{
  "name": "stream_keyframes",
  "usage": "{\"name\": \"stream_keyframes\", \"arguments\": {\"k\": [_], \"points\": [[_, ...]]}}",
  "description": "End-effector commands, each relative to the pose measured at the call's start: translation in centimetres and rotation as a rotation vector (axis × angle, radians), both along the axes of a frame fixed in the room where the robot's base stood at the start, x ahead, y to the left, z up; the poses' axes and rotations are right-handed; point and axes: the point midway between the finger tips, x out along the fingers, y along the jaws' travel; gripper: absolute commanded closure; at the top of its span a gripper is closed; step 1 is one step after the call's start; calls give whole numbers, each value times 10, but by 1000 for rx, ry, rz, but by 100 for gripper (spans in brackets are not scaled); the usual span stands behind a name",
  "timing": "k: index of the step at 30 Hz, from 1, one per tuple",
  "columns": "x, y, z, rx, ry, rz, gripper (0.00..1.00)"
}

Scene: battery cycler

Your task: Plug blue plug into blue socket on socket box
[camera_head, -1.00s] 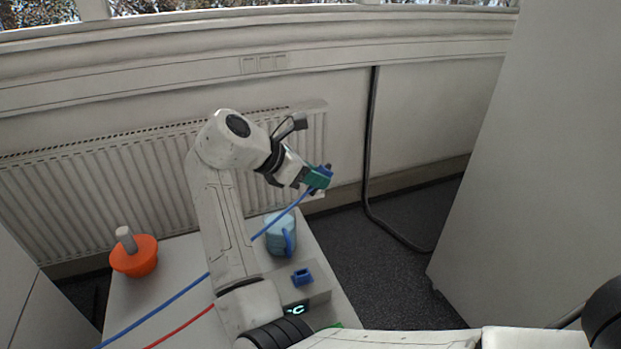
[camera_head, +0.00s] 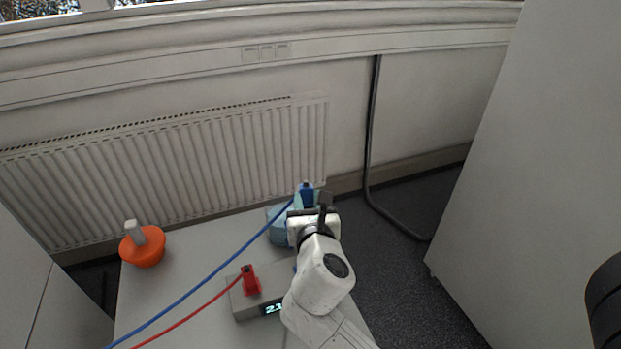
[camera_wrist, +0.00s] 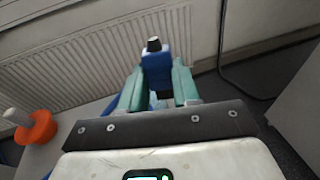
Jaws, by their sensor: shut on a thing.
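My gripper (camera_head: 307,200) is shut on the blue plug (camera_head: 307,189) and holds it raised near the far edge of the table. In the wrist view the blue plug (camera_wrist: 157,70) stands upright between my teal fingers, its dark tip pointing up and away. A blue cable runs from it to the lower left. The grey socket box (camera_head: 240,304) sits on the table below and nearer, with a lit display. A red plug (camera_head: 250,281) is seated on its left part. The blue socket is mostly hidden behind my arm.
A light blue container (camera_head: 279,232) stands on the table just behind and left of my gripper. An orange bowl-shaped thing (camera_head: 142,249) with a pale handle is at the far left. A red cable (camera_head: 190,314) crosses the table. A radiator (camera_head: 200,165) lines the wall behind.

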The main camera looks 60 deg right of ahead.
Motion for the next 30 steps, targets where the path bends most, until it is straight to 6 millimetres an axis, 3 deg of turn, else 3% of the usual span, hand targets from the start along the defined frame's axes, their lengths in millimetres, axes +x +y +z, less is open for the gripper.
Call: {"name": "stream_keyframes", "arguments": {"k": [3, 12, 30], "points": [[-12, 17, -22, -46, -25, 97, 100], [-25, 44, -49, -98, -92, 214, 100], [-29, 51, -75, -105, -113, 240, 100]]}}
